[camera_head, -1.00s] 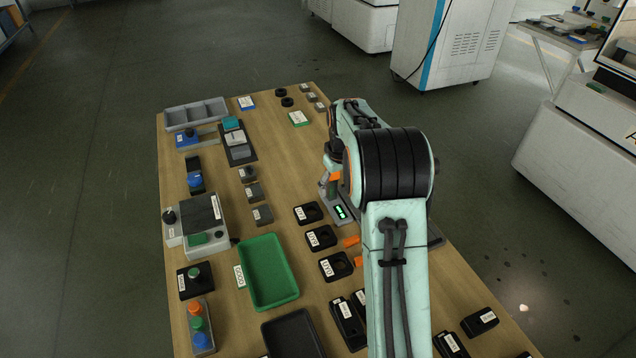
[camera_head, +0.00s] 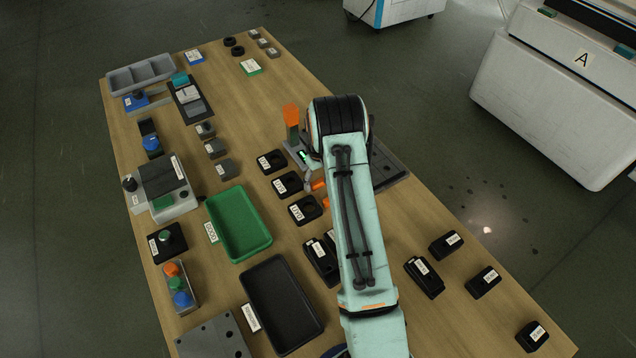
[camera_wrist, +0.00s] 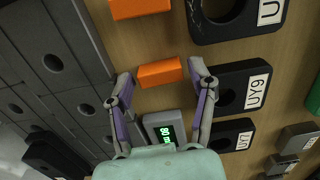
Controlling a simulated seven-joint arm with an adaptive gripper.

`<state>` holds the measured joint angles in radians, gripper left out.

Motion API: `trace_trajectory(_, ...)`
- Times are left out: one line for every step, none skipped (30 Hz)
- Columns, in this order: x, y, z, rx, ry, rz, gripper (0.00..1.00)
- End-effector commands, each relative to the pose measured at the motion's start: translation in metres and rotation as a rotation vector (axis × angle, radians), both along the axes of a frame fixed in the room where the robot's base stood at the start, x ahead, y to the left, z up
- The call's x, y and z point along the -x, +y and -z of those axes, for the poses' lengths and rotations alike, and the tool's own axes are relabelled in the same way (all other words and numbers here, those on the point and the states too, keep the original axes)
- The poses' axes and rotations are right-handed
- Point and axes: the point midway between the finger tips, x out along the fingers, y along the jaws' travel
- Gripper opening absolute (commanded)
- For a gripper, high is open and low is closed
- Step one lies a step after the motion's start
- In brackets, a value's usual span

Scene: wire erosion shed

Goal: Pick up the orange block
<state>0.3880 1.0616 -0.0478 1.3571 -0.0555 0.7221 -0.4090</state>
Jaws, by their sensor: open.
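Two orange blocks lie on the wooden table. In the wrist view, one orange block (camera_wrist: 160,73) lies between the spread fingertips of my gripper (camera_wrist: 161,70), with small gaps at its ends. The other orange block (camera_wrist: 140,8) is at the top edge, beyond the fingertips. In the head view, the blocks show as small orange pieces (camera_head: 318,185) and (camera_head: 325,202) beside my arm. My gripper is open and empty. My arm hides most of it in the head view.
Black labelled holders (camera_wrist: 240,88) stand close on the right in the wrist view. A grey plate with holes (camera_wrist: 60,75) is close on the left. A gauge with a green display (camera_wrist: 165,130) sits near the block. A green tray (camera_head: 240,222) lies left in the head view.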

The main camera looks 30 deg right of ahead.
Motion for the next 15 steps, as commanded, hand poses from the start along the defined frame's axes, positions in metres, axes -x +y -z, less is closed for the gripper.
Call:
trace_trajectory(0.0000, 0.0000, -0.0002, 0.000, 0.000, 0.000, 0.56)
trace_trajectory(0.0000, 0.0000, -0.0003, 0.000, 0.000, 0.000, 0.53)
trace_trajectory(0.0000, 0.0001, -0.0003, 0.000, 0.000, 0.000, 0.41)
trace_trajectory(0.0000, 0.0001, -0.0004, 0.000, 0.000, 0.000, 0.32)
trace_trajectory(0.0000, 0.0001, -0.0004, 0.000, 0.000, 0.000, 0.22)
trace_trajectory(0.0000, 0.0001, -0.0004, 0.000, 0.000, 0.000, 0.10)
trace_trajectory(0.0001, 0.0001, -0.0004, 0.000, 0.000, 0.000, 0.04)
trace_trajectory(0.0001, 0.0001, -0.0004, 0.000, 0.000, 0.000, 0.04)
trace_trajectory(0.0000, 0.0001, -0.0005, 0.000, 0.000, 0.000, 0.04)
trace_trajectory(0.0000, 0.0001, -0.0005, 0.000, 0.000, 0.000, 0.04)
trace_trajectory(0.0001, 0.0001, -0.0005, 0.000, 0.000, 0.000, 0.04)
trace_trajectory(0.0001, 0.0002, -0.0005, 0.000, 0.000, 0.000, 0.04)
trace_trajectory(0.0001, 0.0002, -0.0005, 0.000, 0.001, 0.000, 0.04)
trace_trajectory(0.0002, 0.0002, -0.0005, 0.000, 0.001, 0.000, 0.04)
trace_trajectory(0.0001, 0.0002, -0.0007, 0.000, 0.001, 0.000, 0.04)
